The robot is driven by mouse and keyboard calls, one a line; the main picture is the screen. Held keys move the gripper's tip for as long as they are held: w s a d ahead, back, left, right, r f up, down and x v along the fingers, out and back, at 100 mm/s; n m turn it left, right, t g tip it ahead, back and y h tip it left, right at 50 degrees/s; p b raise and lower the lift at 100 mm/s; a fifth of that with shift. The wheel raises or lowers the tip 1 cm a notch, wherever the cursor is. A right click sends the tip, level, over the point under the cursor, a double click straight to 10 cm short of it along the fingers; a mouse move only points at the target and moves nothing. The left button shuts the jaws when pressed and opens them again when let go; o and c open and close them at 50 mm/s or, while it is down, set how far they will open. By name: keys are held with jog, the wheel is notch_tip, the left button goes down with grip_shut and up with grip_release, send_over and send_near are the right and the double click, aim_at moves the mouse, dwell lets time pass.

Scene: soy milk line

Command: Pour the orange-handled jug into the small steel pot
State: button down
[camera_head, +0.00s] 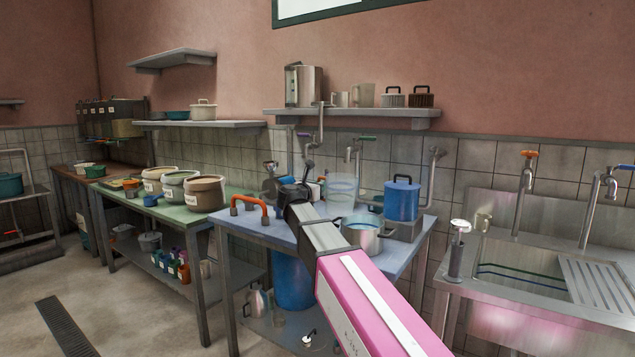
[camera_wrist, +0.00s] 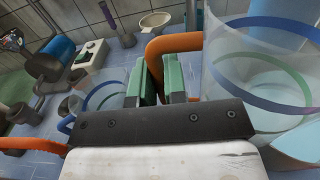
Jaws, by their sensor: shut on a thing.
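My gripper (camera_head: 318,186) is shut on the orange handle (camera_wrist: 172,44) of a clear jug, its green fingers closed around the handle. The jug (camera_head: 342,189) has blue and green bands and is held above the blue table, looking close to upright. In the wrist view the jug (camera_wrist: 245,65) fills the right side. The small steel pot (camera_head: 362,238) stands on the table below and slightly right of the jug, with pale liquid in it. My arm hides part of the pot. How much the jug holds is unclear.
A blue lidded canister (camera_head: 402,201) stands just right of the pot. An orange arched handle (camera_head: 250,204) rises at the table's left front. A second clear vessel (camera_wrist: 100,97) is left of my fingers. A sink (camera_head: 545,265) lies to the right.

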aim_at(324, 178)
jog(key=shift+f+n, duration=0.25)
jog(key=shift+n, duration=0.05)
jog(key=shift+s+a+r, duration=0.1)
jog(key=shift+s+r, duration=0.95)
jog(key=shift+s, duration=0.2)
jog(key=shift+s+a+r, duration=0.1)
jog(key=shift+s+r, duration=0.9)
jog(key=shift+s, duration=0.25)
